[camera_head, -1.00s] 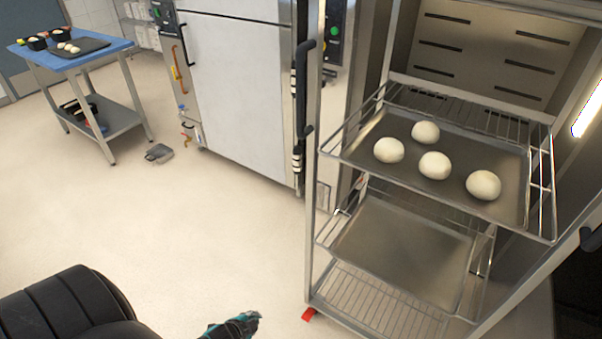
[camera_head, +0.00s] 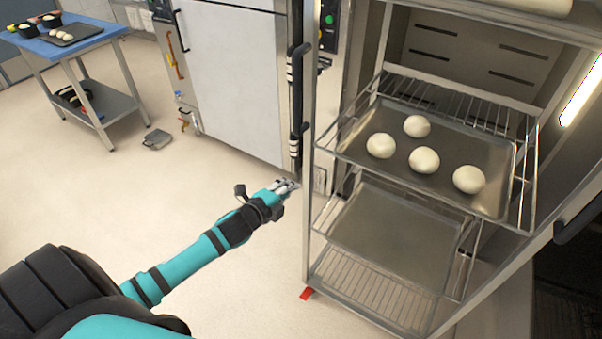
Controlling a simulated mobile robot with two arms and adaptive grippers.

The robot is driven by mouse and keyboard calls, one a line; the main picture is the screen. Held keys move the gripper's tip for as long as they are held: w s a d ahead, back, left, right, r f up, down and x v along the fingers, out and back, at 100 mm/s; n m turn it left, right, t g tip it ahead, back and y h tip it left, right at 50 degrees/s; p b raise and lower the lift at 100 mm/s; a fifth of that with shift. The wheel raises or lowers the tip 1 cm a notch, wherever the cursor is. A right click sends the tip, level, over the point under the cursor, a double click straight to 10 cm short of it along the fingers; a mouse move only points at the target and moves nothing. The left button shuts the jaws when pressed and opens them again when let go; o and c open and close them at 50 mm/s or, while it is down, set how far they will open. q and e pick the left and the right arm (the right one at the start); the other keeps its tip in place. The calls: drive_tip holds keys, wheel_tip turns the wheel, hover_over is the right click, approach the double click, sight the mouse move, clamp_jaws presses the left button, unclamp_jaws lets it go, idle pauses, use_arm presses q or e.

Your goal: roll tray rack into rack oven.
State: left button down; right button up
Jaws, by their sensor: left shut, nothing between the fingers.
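The tray rack (camera_head: 307,215) is a metal frame with wire shelves, standing upright on the right of the head view. Its upper tray (camera_head: 455,193) carries several white dough balls (camera_head: 424,160). A lower tray (camera_head: 390,237) is bare, with a wire shelf below it. The rack oven (camera_head: 470,58) is behind the rack, with a slotted back wall and a lit strip at the right. I cannot tell how far inside the rack stands. My left gripper (camera_head: 289,186) is shut and empty, just left of the rack's front post and apart from it. My right gripper is not in view.
A closed steel cabinet (camera_head: 235,80) with a black handle stands left of the rack. A blue-topped table (camera_head: 92,34) is at the far left, with a grey dustpan-like item (camera_head: 157,139) on the floor nearby. The pale floor (camera_head: 130,200) between is clear.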

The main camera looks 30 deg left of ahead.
sight(307, 171)
use_arm(q)
drive_tip(key=x, duration=0.4)
drive_tip(key=r+p+x, duration=0.1)
drive_tip(key=x, duration=0.1)
drive_tip(key=shift+w+f, duration=0.1)
drive_tip(key=shift+w, duration=0.35)
